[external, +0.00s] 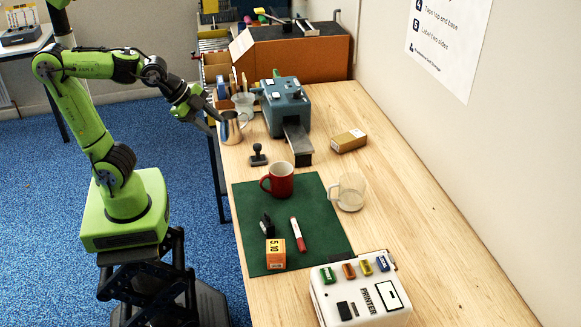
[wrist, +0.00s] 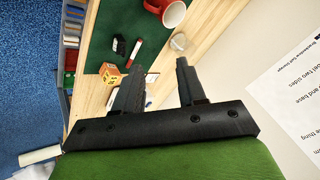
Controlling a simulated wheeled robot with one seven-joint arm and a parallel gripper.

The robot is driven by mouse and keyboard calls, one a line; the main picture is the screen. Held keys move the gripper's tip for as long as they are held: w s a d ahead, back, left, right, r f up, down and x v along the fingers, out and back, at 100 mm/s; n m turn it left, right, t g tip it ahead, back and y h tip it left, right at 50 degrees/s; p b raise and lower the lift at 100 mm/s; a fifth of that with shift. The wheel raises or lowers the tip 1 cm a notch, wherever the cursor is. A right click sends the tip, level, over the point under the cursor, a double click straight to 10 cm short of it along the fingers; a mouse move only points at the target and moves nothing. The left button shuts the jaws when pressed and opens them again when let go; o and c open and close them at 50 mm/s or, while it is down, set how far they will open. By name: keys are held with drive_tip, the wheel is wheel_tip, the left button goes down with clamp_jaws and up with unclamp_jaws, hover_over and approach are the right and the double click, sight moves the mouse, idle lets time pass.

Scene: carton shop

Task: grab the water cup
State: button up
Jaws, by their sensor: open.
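A clear glass cup with a handle (external: 350,192) stands upright on the wooden table, just right of the green mat. It also shows in the wrist view (wrist: 180,42), beyond the fingertips. A red mug (external: 279,181) stands on the mat to its left, and its rim shows at the top of the wrist view (wrist: 174,14). My gripper (external: 214,124) is raised at the table's left edge, well away from the glass cup. In the wrist view my gripper (wrist: 160,67) is open, with nothing held between its fingers.
The green mat (external: 320,235) holds a stamp, a marker (external: 297,234) and an orange box (external: 275,253). A white printer (external: 359,296) stands in front. Bare table lies right of the glass cup.

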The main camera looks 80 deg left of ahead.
drive_tip(key=w+d+m+t+y+p, duration=0.1)
drive_tip(key=w+d+m+t+p, duration=0.3)
drive_tip(key=w+m, duration=0.7)
drive_tip(key=w+d+m+t, duration=0.2)
drive_tip(key=w+d+m, duration=0.4)
drive_tip(key=m, duration=0.8)
approach(346, 193)
drive_tip(key=w+a+f, duration=0.1)
drive_tip(key=f, duration=0.1)
drive_tip(key=w+a+f, duration=0.1)
drive_tip(key=f, duration=0.1)
drive_tip(key=w+a+f, duration=0.2)
drive_tip(key=shift+f, duration=0.35)
drive_tip(key=shift+s+r, duration=0.1)
drive_tip(key=shift+c, duration=0.7)
clamp_jaws()
